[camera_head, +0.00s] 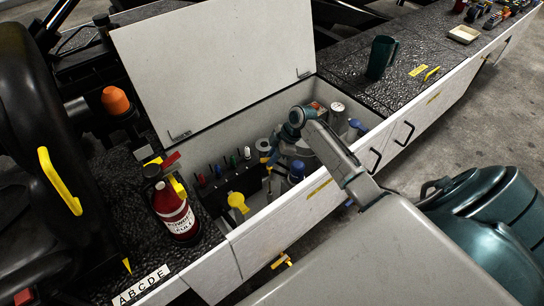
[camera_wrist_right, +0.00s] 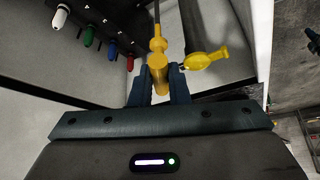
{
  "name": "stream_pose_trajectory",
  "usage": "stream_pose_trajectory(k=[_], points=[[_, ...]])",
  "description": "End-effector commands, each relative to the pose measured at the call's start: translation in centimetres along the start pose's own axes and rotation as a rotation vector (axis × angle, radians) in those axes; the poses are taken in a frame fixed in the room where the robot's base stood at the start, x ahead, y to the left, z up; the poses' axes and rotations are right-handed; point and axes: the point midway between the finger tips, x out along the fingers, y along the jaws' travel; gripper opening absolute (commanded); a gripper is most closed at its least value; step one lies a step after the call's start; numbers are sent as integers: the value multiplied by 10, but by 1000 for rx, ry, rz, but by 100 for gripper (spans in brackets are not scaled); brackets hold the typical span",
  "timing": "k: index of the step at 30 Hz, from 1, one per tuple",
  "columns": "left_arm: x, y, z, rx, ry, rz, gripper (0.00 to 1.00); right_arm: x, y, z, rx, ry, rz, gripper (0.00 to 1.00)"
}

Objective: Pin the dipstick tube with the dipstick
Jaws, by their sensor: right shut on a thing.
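My right gripper (camera_head: 270,163) reaches down into the open bin, its arm coming in from the right. In the right wrist view its two dark fingers (camera_wrist_right: 158,85) are shut on a yellow handle piece (camera_wrist_right: 157,68). A thin dark rod (camera_wrist_right: 157,12) runs from the yellow collar to the top edge, which looks like the dipstick. Beside it is a yellow round-ended piece (camera_wrist_right: 207,58) with a short stub; it also shows by the black block in the head view (camera_head: 237,200). I cannot tell for certain which part is the dipstick tube. The rod's far end is out of view.
A black block (camera_head: 240,182) with coloured knobs stands in the bin. The white lid (camera_head: 215,60) is raised behind it. Bottles and cans, one blue-capped (camera_head: 297,170), crowd the bin's right side. A dark mug (camera_head: 381,57) sits on the right deck.

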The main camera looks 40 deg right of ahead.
Motion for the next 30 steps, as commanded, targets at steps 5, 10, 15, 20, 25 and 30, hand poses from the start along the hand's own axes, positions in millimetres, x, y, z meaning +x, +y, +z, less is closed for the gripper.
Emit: stream_pose_trajectory(k=[5, 10, 15, 20, 25, 30], points=[[4, 0, 0, 0, 0, 0, 0, 5, 0, 3, 0, 0, 0, 0], [7, 0, 0, 0, 0, 0, 0, 9, 0, 5, 0, 0, 0, 0], [10, 0, 1, 0, 0, 0, 0, 12, 0, 7, 0, 0, 0, 0], [13, 1, 1, 0, 0, 0, 0, 16, 0, 9, 0, 0, 0, 0], [16, 1, 1, 0, 1, 0, 0, 20, 0, 11, 0, 0, 0, 0], [19, 1, 1, 0, 1, 0, 0, 23, 0, 13, 0, 0, 0, 0]])
